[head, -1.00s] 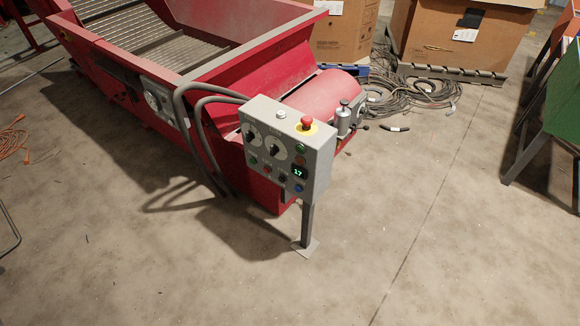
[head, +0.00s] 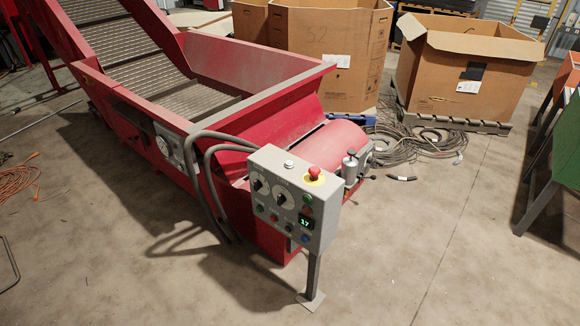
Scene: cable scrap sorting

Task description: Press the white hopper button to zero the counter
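A grey control box (head: 282,200) stands on a post in front of the red hopper conveyor (head: 230,95). A white button (head: 289,164) sits on its top face, left of a red mushroom button (head: 314,172) on a yellow base. The front face carries two black dials, several coloured buttons and a small counter display (head: 305,221) that reads 17. Neither of my grippers is in view.
Grey hoses (head: 206,165) loop from the conveyor to the box. Cable coils (head: 425,140) and cardboard boxes (head: 465,62) stand behind. Green and orange panels (head: 563,140) stand at the right edge. The concrete floor (head: 430,240) in front and right is clear.

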